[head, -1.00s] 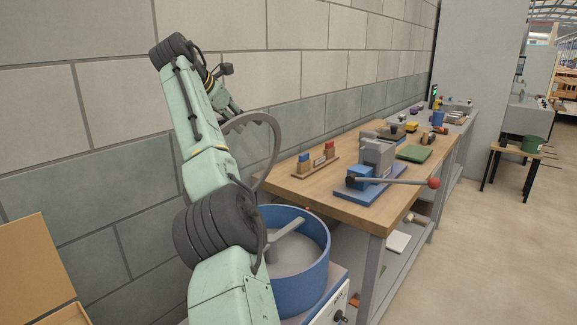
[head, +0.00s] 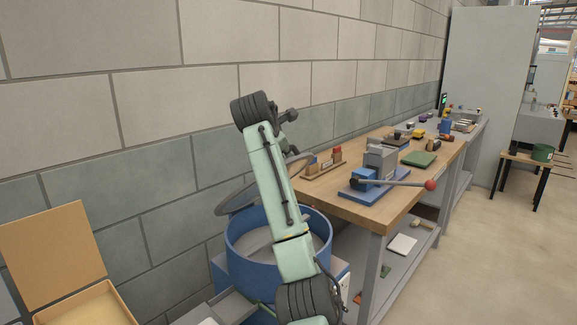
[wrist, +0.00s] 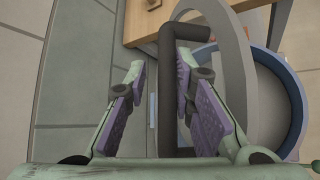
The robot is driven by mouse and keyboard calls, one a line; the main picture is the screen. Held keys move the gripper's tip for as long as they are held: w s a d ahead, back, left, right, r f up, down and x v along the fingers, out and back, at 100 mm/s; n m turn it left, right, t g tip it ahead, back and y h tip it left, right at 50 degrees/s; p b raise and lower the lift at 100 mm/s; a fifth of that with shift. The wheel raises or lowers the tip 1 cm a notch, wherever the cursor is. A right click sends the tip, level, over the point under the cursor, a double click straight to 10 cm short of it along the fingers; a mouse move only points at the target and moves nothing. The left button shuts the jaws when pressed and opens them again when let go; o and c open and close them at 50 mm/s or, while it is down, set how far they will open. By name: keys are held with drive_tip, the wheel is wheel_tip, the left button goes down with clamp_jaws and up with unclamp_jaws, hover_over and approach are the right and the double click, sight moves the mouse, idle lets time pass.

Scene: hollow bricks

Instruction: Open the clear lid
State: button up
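The clear lid (head: 230,206) has a grey ring rim and stands raised and tilted above the blue round tub (head: 255,272), partly behind my arm in the head view. Its rim (wrist: 237,60) crosses the wrist view, with the tub (wrist: 294,95) open to the right. A dark bar handle (wrist: 167,85) runs between the fingers of my gripper (wrist: 162,70). The fingers are apart, with a gap on the left of the handle; the right finger is close to it, and I cannot tell whether they touch. In the head view my gripper is hidden.
A wooden workbench (head: 372,212) stands right of the tub, with a blue lever press (head: 375,185) and a small block rack (head: 322,165). A block wall (head: 130,165) is close behind. An open tan box (head: 55,255) is at left.

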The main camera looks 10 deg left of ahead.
drive_tip(key=shift+m+t+y, duration=0.7)
drive_tip(key=shift+t+y, duration=0.1)
drive_tip(key=shift+s+d+f, duration=0.45)
drive_tip(key=shift+d+f, duration=0.25)
drive_tip(key=shift+f, duration=0.05)
drive_tip(key=shift+s+d+f, duration=0.45)
drive_tip(key=shift+d+f, duration=0.25)
drive_tip(key=v, duration=1.2)
drive_tip(key=shift+a+r, duration=0.2)
drive_tip(key=shift+r, duration=0.15)
